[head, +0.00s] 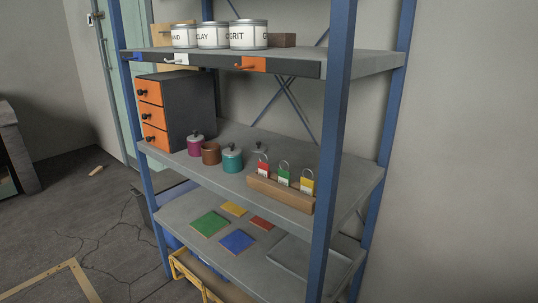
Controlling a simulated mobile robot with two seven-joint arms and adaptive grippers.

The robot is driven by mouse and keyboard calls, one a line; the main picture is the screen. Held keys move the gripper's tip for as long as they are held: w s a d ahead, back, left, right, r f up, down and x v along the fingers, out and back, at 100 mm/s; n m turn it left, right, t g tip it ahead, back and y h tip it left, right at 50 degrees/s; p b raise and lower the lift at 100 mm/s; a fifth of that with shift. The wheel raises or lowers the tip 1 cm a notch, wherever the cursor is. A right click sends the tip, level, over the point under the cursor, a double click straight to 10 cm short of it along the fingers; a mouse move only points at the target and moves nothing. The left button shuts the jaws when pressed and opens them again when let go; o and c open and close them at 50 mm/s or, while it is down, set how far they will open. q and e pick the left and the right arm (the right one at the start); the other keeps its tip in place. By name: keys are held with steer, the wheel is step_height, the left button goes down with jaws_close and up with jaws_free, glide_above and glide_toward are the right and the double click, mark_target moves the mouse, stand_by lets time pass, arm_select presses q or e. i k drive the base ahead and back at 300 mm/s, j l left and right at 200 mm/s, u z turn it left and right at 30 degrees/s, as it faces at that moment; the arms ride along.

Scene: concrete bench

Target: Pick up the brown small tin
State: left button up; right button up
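The brown small tin (211,153) stands upright on the middle shelf of a blue-framed rack in the head view. It appears open at the top, with no lid on it. A magenta lidded tin (195,145) stands close on its left, and a teal lidded tin (232,159) close on its right. A small grey lid with a knob (259,148) lies on the shelf behind and to the right. Neither of my grippers shows in the head view.
A dark cabinet with orange drawers (176,110) stands left of the tins. A wooden holder (281,193) with red, green and yellow padlocks stands right. The upper shelf (340,66) carries labelled cans. A blue post (335,150) rises at the front right. Coloured squares lie below.

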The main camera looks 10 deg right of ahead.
mark_target(211, 151)
steer(key=j+z, duration=0.1)
steer(key=z, duration=0.3)
steer(key=i+j+z, duration=0.1)
steer(key=z, duration=0.35)
steer(key=j+z, duration=0.2)
steer(key=z, duration=0.2)
steer(key=j, duration=1.1)
